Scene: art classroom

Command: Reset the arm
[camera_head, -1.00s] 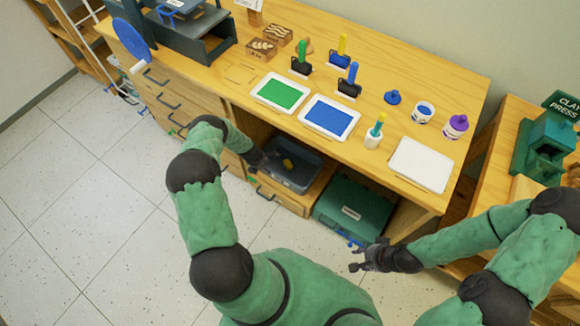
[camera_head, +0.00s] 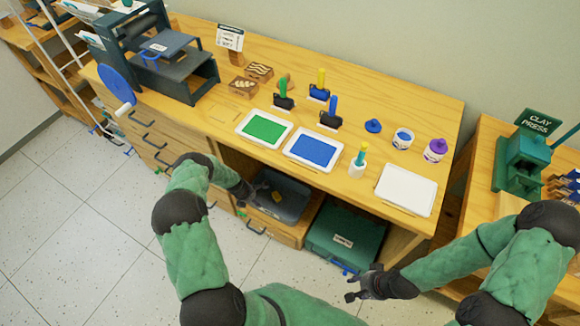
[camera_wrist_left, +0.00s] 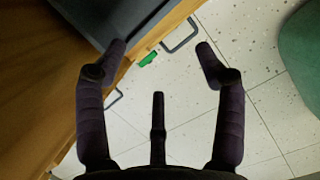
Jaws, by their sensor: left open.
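My left arm comes in from the left in the head view, elbow bent. Its gripper (camera_head: 253,191) is at the left front of a dark grey bin (camera_head: 291,212) in the desk's lower opening. In the left wrist view my left gripper (camera_wrist_left: 160,50) is open, its fingers wide apart with nothing between them; the bin's dark edge (camera_wrist_left: 122,22) is by the left fingertip. My right gripper (camera_head: 358,284) is at the lower right of the head view, in front of the desk and near a green case. Its fingers look spread and empty.
The wooden desk (camera_head: 228,121) holds a green ink tray (camera_head: 264,129), a blue ink tray (camera_head: 312,150) and a white tray (camera_head: 406,191). The green case (camera_head: 342,238) sits beside the bin. Drawer handles (camera_wrist_left: 181,36) stick out nearby. The floor (camera_head: 75,215) at left is clear.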

